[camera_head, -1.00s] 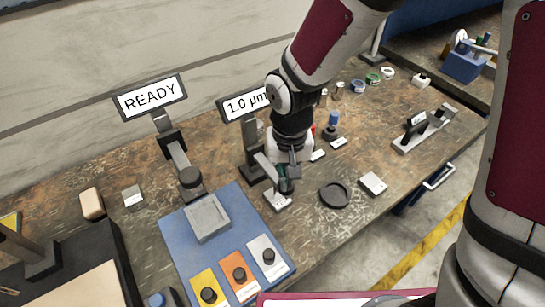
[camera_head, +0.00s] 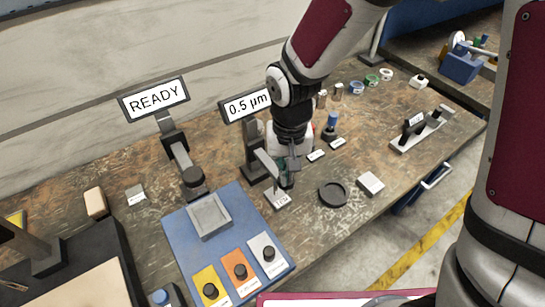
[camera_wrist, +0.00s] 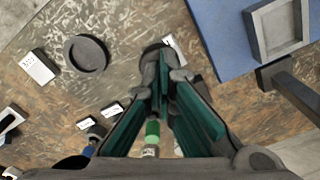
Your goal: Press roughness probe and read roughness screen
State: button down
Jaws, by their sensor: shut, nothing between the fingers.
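The roughness screen (camera_head: 248,105) stands on a dark post and reads "0.5 µm". From the post a dark arm (camera_head: 266,163) reaches forward to the probe, mostly hidden by my gripper (camera_head: 287,183). A small light labelled block (camera_head: 278,200) lies below the probe. My gripper is shut and empty, pointing down at the probe end. In the wrist view the fingertips (camera_wrist: 163,62) are together over a dark round part (camera_wrist: 152,50), with the light block (camera_wrist: 171,42) just beyond. Whether the fingertips touch the probe cannot be told.
A second screen (camera_head: 154,97) reads "READY" over a microscope-like stand (camera_head: 180,152). A black ring dish (camera_head: 332,194) and white block (camera_head: 370,183) lie right of my gripper.

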jog(key=shift+s+r+p, duration=0.1)
jog(key=shift+r+p, duration=1.2)
jog(key=shift+r, duration=1.25)
jog(key=shift+r, duration=0.2)
notch_tip(320, 180, up, 12)
jog(key=shift+f, duration=0.2)
jog(key=s+d+r+t, duration=0.2)
jog(key=s+d+r, duration=0.3)
jog(key=s+d, duration=0.2)
jog(key=s+d+r+t, duration=0.3)
jog(key=s+d+r, duration=0.2)
jog(key=s+d, duration=0.2)
jog(key=shift+s+d+r+m+t, duration=0.3)
jog(key=shift+s+d+m, duration=0.1)
jog(key=shift+d, duration=0.7)
